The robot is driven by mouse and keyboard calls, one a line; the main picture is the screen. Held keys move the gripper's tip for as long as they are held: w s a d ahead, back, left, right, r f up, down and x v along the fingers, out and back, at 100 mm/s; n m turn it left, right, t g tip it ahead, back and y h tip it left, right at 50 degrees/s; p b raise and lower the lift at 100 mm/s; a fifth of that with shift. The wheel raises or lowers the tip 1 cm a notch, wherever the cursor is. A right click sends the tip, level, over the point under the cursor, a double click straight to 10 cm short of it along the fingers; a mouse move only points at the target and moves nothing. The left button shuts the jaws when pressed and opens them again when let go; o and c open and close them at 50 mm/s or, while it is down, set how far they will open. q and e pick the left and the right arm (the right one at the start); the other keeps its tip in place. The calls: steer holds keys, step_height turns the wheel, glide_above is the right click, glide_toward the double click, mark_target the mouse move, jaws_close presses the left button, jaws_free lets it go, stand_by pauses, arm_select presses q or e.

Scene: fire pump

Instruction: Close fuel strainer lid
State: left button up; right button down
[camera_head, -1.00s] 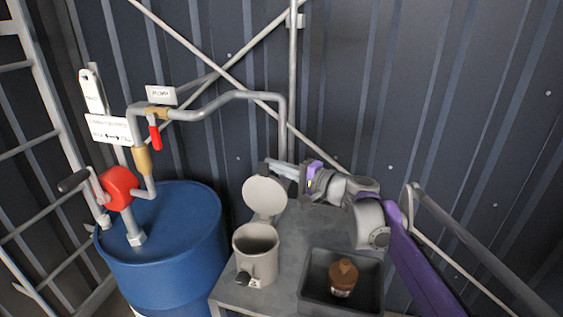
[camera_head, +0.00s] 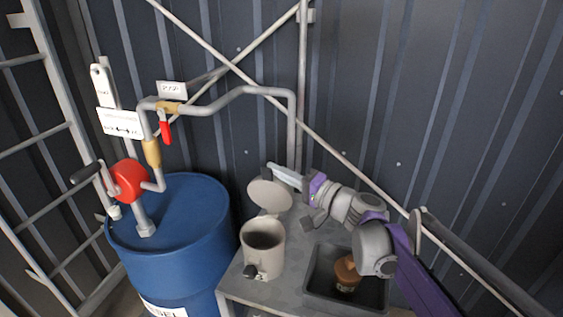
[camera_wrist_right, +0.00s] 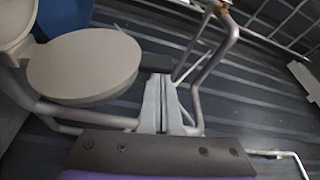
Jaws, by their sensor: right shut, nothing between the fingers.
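The fuel strainer (camera_head: 263,250) is a beige cup on a grey bench, with its mouth uncovered. Its round beige lid (camera_head: 270,195) stands raised and tilted at the back of the cup. The lid also shows as a large pale disc in the wrist view (camera_wrist_right: 83,65). My right gripper (camera_head: 272,168) is shut and empty at the upper edge of the lid. In the wrist view its fingers (camera_wrist_right: 155,65) lie close beside the lid's edge; I cannot tell whether they touch. My left gripper is not in view.
A dark tray (camera_head: 318,285) with a brown bottle (camera_head: 346,272) sits on the bench (camera_head: 238,280), under my right arm. A blue drum (camera_head: 180,235) with a red pump (camera_head: 128,180) stands left. Grey pipe (camera_head: 245,90) and a corrugated wall are behind.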

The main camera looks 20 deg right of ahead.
steer(key=s+a+f+n+y+b, duration=0.3)
steer(key=s+a+f+n+y, duration=0.2)
steer(key=s+f+n, duration=0.5)
steer(key=shift+s+a+f+n+g, duration=0.35)
steer(key=shift+a+n, duration=0.75)
steer(key=shift+n, duration=0.6)
steer(key=shift+r, duration=0.1)
